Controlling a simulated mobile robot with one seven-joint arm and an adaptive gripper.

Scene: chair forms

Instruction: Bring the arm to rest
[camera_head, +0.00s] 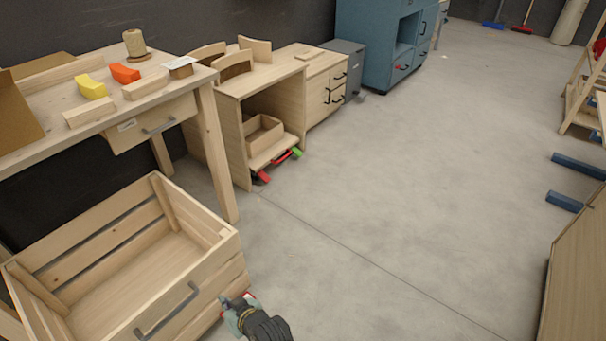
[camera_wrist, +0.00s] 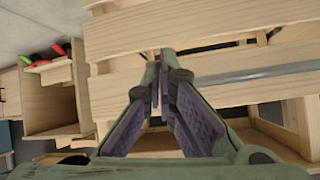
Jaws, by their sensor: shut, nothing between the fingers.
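My gripper (camera_wrist: 163,68) is shut and empty in the wrist view, its two green fingers meeting in front of the pale slats of a wooden crate (camera_wrist: 240,58). In the head view my gripper (camera_head: 236,304) shows at the bottom, beside the crate's right front corner. I cannot tell whether it touches the crate. The crate (camera_head: 222,262) is open, stands low at the left, and has a grey bar handle (camera_head: 168,311) on its front. Most of my arm is out of view.
A workbench (camera_head: 205,88) with yellow (camera_head: 91,87) and orange (camera_head: 125,73) pieces stands behind the crate. A low cabinet (camera_head: 232,150) has an open shelf with red and green handles. Blue cabinets (camera_head: 365,50) stand farther back. The concrete floor (camera_head: 400,190) in the middle is clear.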

